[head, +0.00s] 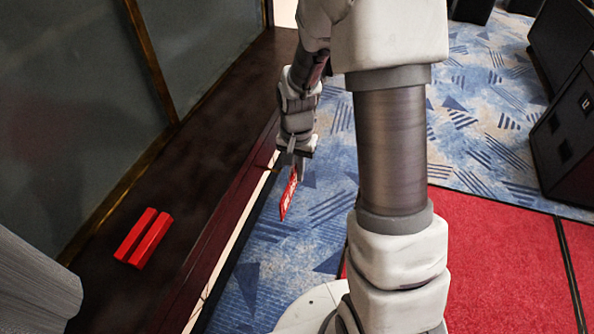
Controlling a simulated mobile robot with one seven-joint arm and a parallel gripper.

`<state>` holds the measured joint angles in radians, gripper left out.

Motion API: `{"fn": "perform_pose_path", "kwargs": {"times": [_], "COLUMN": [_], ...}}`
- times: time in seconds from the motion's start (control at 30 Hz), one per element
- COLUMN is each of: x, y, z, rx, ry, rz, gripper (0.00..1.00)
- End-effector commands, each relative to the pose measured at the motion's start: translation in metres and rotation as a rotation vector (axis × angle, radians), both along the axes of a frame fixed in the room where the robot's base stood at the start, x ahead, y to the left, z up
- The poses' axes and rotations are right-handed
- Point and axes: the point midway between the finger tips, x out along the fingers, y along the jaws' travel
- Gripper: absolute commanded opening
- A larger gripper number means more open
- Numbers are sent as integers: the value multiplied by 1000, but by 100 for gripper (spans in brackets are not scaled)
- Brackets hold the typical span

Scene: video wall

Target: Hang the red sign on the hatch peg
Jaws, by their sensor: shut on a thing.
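The red sign (287,200) hangs below my gripper (294,164), tilted, with pale marks on its face. It is seen nearly edge-on. My gripper points down and is shut on the sign's upper end, above the blue patterned carpet and just right of the dark ledge. No hatch peg can be made out in this view.
Two red bars (143,238) lie side by side on the dark ledge (190,170) below glass panels (75,100). A grey ribbed object (30,285) stands at the lower left. Black boxes (565,120) stand at the right. Blue carpet (480,120) and red carpet (500,260) are open floor.

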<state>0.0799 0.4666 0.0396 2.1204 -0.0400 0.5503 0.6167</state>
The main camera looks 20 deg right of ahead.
Motion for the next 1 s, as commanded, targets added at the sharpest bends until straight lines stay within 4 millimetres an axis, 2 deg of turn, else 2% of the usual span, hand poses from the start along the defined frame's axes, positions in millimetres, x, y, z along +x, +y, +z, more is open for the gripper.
{"fn": "perform_pose_path", "kwargs": {"times": [0.37, 1.0], "x": [1, 14], "y": [1, 19], "z": [0, 0], "rx": [0, 0], "ry": [0, 0], "rz": [0, 1], "gripper": [0, 0]}}
